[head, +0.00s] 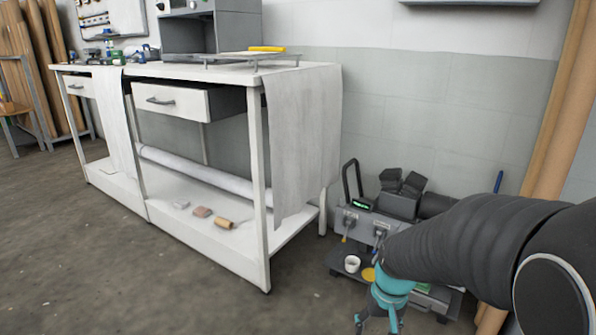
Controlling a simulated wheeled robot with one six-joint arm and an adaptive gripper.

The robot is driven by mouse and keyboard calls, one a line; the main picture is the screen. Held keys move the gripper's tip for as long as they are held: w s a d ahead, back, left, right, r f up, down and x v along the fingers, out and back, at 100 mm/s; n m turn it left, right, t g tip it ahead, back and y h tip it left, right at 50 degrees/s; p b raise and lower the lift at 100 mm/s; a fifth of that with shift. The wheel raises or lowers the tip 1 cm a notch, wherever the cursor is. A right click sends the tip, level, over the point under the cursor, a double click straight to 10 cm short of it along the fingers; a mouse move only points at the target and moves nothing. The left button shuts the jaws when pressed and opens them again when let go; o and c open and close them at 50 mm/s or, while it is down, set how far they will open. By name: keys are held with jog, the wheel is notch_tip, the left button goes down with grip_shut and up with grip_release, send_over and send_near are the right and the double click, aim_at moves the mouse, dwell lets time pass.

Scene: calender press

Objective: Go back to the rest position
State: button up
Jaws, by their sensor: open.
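My gripper (380,323) shows at the bottom of the head view, right of centre, at the end of my dark arm. It has a teal wrist part and points downward, with its fingers spread apart. The fingertips are at or near the lower picture edge. No object shows between the fingers. My arm reaches in from the right edge and hides part of what is behind it.
A white workbench (293,230) stands at left and centre, with a drawer (172,101) pulled out and a cloth (305,140) hanging at its right end. A low grey unit (352,220) stands by the wall behind my gripper. Brown rolls (560,100) lean at right. The front-left floor is clear.

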jog(key=s+r+t+p, duration=0.2)
jog(key=s+r, duration=0.5)
jog(key=r, duration=0.3)
jog(key=s+a+r+t+p, duration=0.1)
jog(key=s+r+t+p, duration=0.1)
jog(key=s+r, duration=0.5)
notch_tip(320, 180, up, 3)
jog(key=shift+s+r+n+h+p, duration=0.15)
jog(key=shift+s+n+h+p, duration=0.15)
jog(key=shift+p, duration=0.3)
